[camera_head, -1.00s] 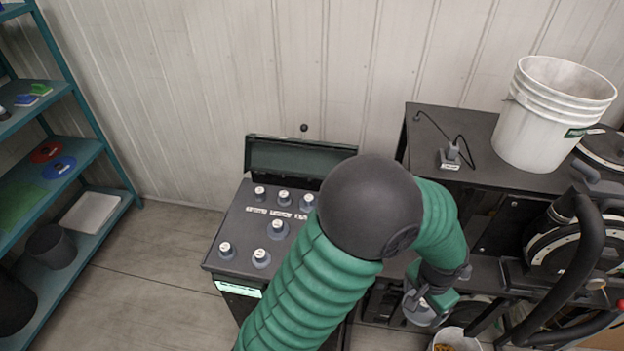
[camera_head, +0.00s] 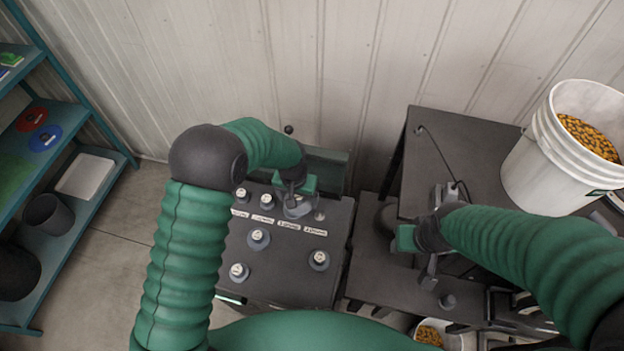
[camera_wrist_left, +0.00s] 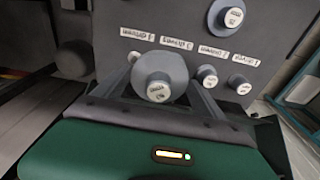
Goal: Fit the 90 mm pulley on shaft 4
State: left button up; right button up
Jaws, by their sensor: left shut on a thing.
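My left gripper (camera_head: 296,200) is shut on a grey pulley (camera_wrist_left: 158,75) with a pale printed cap, over the right part of the labelled row on the dark cabinet top (camera_head: 285,275). In the left wrist view the fingers flank it; its size marking is not readable, and I cannot tell whether it touches a shaft. A small bare shaft (camera_head: 319,217) stands just right of it, by the rightmost label (camera_head: 315,232), also in the left wrist view (camera_wrist_left: 133,57). My right gripper (camera_head: 428,262) is over the neighbouring bench; its jaws are unclear.
Other capped pulleys stand on the cabinet: two in the row (camera_head: 266,200), others lower (camera_head: 258,239), (camera_head: 319,260), (camera_head: 238,271). The raised lid (camera_head: 328,170) is behind. A white bucket of orange seed (camera_head: 545,165) is right; a teal shelf (camera_head: 75,215) is left.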

pick_arm(q)
jog(key=shift+m, duration=0.4)
jog(key=d+f, duration=0.1)
jog(key=d, duration=0.1)
jog(key=w+d+f, duration=0.1)
jog(key=d+f, duration=0.2)
jog(key=d, duration=0.1)
jog(key=shift+w+f+p, duration=0.2)
jog(key=shift+f+p, duration=0.1)
jog(key=shift+f, duration=0.35)
jog(key=shift+d+f+b, duration=0.15)
jog(key=shift+f+b, duration=0.05)
jog(key=shift+b, duration=0.15)
jog(key=shift+s+d+f, duration=0.2)
jog(key=shift+s, duration=0.25)
jog(key=shift+w+a+f, duration=0.15)
jog(key=shift+w+a, duration=0.1)
jog(key=shift+a, duration=0.05)
jog(key=shift+s, duration=0.1)
pick_arm(e)
jog(key=shift+s+a+r, duration=0.15)
jog(key=shift+r, duration=0.35)
jog(key=shift+s+a+r, duration=0.15)
jog(key=shift+r, duration=0.35)
pick_arm(q)
jog(key=shift+s, duration=0.1)
pick_arm(e)
jog(key=shift+s, duration=0.1)
